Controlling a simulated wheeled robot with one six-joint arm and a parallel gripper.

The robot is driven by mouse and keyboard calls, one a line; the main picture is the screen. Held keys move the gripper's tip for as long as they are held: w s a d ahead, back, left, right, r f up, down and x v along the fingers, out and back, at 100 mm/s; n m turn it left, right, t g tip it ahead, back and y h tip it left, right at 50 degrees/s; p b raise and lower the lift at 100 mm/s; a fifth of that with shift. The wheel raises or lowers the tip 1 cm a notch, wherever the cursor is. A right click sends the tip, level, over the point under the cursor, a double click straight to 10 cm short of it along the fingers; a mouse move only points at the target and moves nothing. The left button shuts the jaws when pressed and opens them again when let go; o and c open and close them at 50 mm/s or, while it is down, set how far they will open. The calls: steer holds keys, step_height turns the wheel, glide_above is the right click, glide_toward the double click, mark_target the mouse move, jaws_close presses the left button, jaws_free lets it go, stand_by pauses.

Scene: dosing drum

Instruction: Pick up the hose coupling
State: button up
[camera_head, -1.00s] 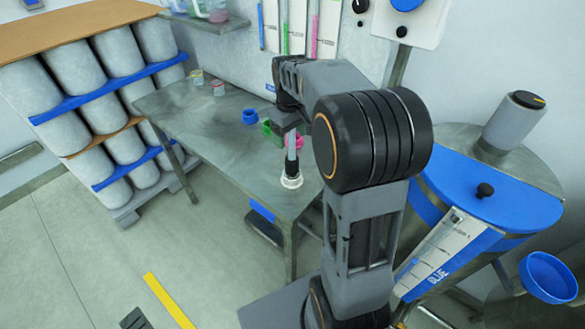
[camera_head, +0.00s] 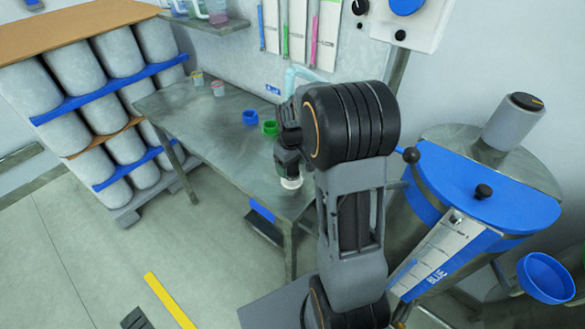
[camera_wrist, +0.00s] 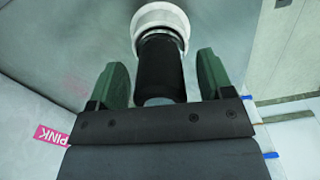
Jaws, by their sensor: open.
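The hose coupling has a black body with a wide white ring (camera_head: 291,183) at its lower end, and stands at the near end of the steel table. In the wrist view the black body (camera_wrist: 160,65) lies between the two dark green fingers of my gripper (camera_wrist: 162,72), with a gap on each side. The white ring (camera_wrist: 160,17) lies beyond the fingertips. In the head view my gripper (camera_head: 287,160) points down over the coupling and hides most of its body.
The steel table (camera_head: 205,130) also holds a blue cup (camera_head: 250,117), a green cup (camera_head: 270,128) and two small jars at its far end. A blue-lidded drum (camera_head: 490,200) stands to the right. A pink label (camera_wrist: 52,135) shows in the wrist view.

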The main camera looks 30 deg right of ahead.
steer(key=shift+f, duration=0.15)
steer(key=shift+c, duration=0.4)
steer(key=c, duration=1.1)
steer(key=shift+c, duration=0.2)
steer(key=shift+r, duration=0.65)
step_height(320, 180, up, 2)
steer(key=shift+a+r, duration=0.1)
steer(key=shift+r, duration=0.1)
steer(key=s+a+r+b, duration=0.1)
steer(key=s+a+r, duration=0.8)
steer(key=a, duration=0.1)
steer(key=shift+s+a+r+b, duration=0.15)
steer(key=shift+b, duration=0.25)
